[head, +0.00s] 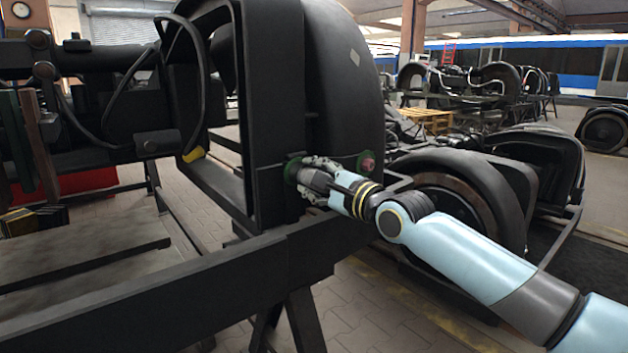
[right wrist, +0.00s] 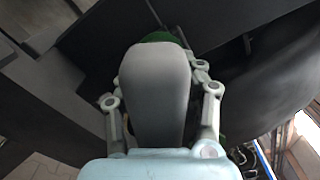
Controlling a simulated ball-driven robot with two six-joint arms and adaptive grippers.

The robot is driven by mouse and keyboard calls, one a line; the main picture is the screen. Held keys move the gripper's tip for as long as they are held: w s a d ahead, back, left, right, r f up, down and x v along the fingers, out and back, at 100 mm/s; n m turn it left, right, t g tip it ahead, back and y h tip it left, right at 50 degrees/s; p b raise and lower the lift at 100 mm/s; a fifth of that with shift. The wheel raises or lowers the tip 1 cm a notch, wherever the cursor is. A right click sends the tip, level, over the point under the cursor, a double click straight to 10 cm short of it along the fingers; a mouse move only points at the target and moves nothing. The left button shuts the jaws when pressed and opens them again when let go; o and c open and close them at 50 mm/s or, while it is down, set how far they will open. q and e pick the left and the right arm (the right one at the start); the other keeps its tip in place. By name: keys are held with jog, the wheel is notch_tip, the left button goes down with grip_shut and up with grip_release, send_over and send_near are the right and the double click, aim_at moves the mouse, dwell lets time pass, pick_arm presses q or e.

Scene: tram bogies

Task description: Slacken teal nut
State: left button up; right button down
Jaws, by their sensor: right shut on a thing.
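A dark green, teal-like nut (head: 292,168) sits on the side of the black bogie frame in the head view. My right gripper (head: 306,171) reaches it from the right, and its fingers are closed on it. The fingers cover much of the nut. In the right wrist view only a green edge of the nut (right wrist: 158,38) shows beyond a large grey rounded part, with the gripper linkages on both sides. A reddish-pink nut (head: 367,163) sits on a green base just right of the gripper. My left gripper is in neither view.
A black beam of the stand (head: 200,262) runs below the gripper. A black curved housing (head: 340,80) rises just above it. Another bogie wheel (head: 455,205) stands behind my right arm. A wooden pallet (head: 428,120) lies farther back.

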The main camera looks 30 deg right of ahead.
jog(key=n+b, duration=0.1)
jog(key=n, duration=0.5)
jog(key=shift+n, duration=0.4)
jog(key=n+b, duration=0.1)
jog(key=n, duration=0.5)
jog(key=shift+r, duration=0.1)
jog(key=shift+s+r+p, duration=0.15)
jog(key=shift+s+p, duration=0.25)
jog(key=shift+p, duration=0.25)
jog(key=s+p, duration=0.2)
jog(key=shift+s+d+p, duration=0.1)
jog(key=shift+d+p, duration=0.05)
jog(key=shift+p, duration=0.25)
jog(key=s+p, duration=0.2)
jog(key=shift+s+d+p, duration=0.1)
jog(key=shift+s+p, duration=0.1)
jog(key=shift+p, duration=0.15)
jog(key=shift+s, duration=0.25)
jog(key=shift+f, duration=0.2)
